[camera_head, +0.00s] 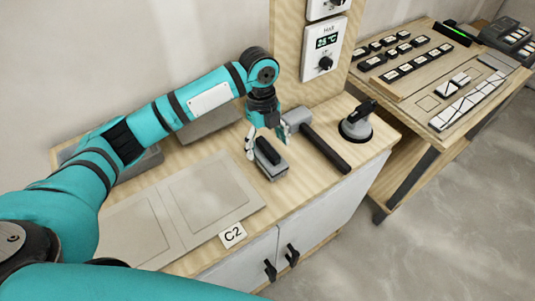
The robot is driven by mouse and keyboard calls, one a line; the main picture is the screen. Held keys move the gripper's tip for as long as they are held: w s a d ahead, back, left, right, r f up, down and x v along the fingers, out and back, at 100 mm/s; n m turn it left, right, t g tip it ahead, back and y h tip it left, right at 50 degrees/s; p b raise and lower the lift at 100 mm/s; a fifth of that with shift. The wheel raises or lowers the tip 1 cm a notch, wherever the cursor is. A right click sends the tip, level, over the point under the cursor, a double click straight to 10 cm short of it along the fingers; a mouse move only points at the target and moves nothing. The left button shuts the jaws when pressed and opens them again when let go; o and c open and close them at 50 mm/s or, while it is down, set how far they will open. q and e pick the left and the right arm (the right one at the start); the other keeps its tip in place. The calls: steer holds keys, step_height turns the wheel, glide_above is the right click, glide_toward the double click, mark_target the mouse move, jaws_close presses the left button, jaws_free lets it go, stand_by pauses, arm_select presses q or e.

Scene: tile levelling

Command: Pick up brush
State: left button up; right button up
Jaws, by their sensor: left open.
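A small grey block with a dark grip on top (271,162), which looks like the brush, lies on the wooden worktop in the head view. My left gripper (266,141) points down just above and behind it. Its fingers are apart, one to the left of the block's far end and one to the right. I cannot tell whether they touch it. Part of the block's far end is hidden by the gripper. My right gripper is not in view.
A mallet (326,149) with a grey head and black handle lies close to the right of the gripper. A suction cup (356,125) stands farther right. Flat tile panels (209,191) lie left of the block. A control box (324,50) is on the wall panel behind.

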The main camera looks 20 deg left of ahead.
mark_target(268, 157)
arm_select(q)
steer(key=shift+s+d+f, duration=0.1)
steer(key=shift+f, duration=0.15)
steer(key=f, duration=0.1)
steer(key=f+p, duration=0.1)
steer(key=f, duration=0.1)
steer(key=f+p, duration=0.1)
steer(key=shift+s+d+f, duration=0.15)
steer(key=shift+s+d, duration=0.1)
steer(key=shift+d, duration=0.05)
steer(key=shift+f, duration=0.25)
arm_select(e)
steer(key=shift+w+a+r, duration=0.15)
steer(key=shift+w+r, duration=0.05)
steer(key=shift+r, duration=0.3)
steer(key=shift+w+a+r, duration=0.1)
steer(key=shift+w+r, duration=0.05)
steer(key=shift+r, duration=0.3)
arm_select(q)
steer(key=shift+c, duration=0.7)
steer(key=c, duration=1.1)
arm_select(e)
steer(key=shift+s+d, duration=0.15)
